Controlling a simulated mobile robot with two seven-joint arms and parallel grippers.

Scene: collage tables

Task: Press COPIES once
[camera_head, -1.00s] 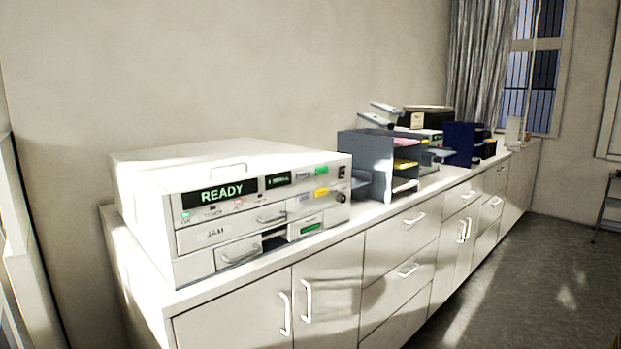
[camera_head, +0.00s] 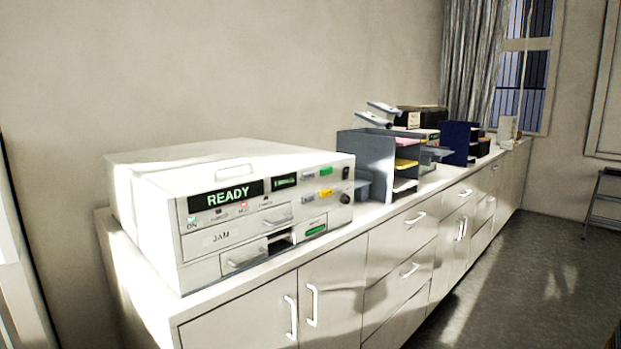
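A white copier-like machine (camera_head: 160,205) stands on the near end of the long white counter. Its dark display (camera_head: 226,194) reads READY in green. A smaller dark display (camera_head: 285,182) sits to its right. On the right of the front panel are a green button (camera_head: 326,171), a yellow button (camera_head: 326,194) and a dark round knob (camera_head: 346,172). The small labels beside the buttons are too blurred to read, so I cannot tell which one is COPIES. A JAM label marks a front panel. Neither of my grippers is in view.
The white counter (camera_head: 240,290) with handled doors and drawers runs away to the right. A grey paper tray rack (camera_head: 367,155) stands beside the machine, with a blue rack (camera_head: 458,142) farther along.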

